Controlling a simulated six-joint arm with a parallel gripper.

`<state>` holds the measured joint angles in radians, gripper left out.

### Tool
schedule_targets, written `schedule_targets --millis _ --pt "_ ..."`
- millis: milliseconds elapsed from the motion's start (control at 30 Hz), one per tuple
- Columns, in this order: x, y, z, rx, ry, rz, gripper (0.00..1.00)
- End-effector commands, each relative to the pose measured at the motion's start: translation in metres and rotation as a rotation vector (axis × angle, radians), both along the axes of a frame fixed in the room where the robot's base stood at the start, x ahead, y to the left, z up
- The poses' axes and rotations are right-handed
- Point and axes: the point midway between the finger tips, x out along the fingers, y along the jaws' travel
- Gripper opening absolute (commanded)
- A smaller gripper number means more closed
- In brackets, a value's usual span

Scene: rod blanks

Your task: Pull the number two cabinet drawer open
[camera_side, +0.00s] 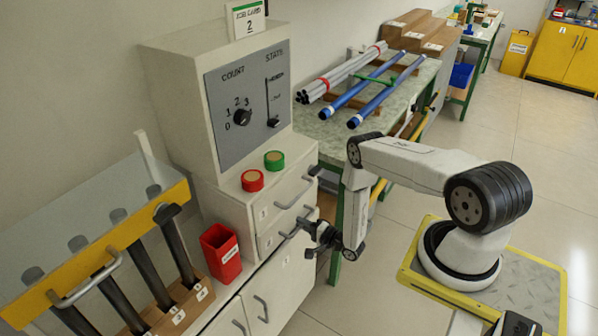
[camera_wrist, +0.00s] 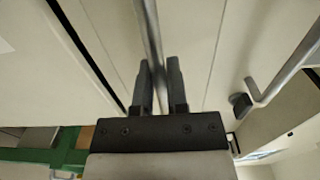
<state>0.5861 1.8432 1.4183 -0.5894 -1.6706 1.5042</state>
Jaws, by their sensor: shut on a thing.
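The cabinet (camera_side: 236,200) is pale, with two stacked drawers under its control box. The upper drawer (camera_side: 279,202) has a label and a bar handle (camera_side: 297,193). The lower, number two drawer (camera_side: 268,242) has its own bar handle (camera_side: 288,234). My gripper (camera_side: 309,230) is at that lower handle's right end, in front of the drawer face. In the wrist view my gripper (camera_wrist: 160,75) has a dark finger on each side of a grey bar (camera_wrist: 152,30) and is shut on it. The fingers hide part of the bar. I cannot tell whether the drawer is slightly open.
A red bin (camera_side: 221,252) stands left of the drawers. A red button (camera_side: 252,180) and a green button (camera_side: 274,160) sit on the cabinet ledge. A bench (camera_side: 400,98) with blue and grey rods stands behind.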

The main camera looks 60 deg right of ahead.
Motion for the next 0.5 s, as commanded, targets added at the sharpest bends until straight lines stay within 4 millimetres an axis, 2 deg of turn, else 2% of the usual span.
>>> schedule_targets --millis 167,267,500 --pt "-0.003 0.0 0.0 0.0 0.001 0.0 0.0" --pt "-0.012 -0.001 -0.001 0.0 0.004 -0.003 0.0" --pt "-0.05 -0.002 -0.002 0.001 0.007 -0.006 0.0"
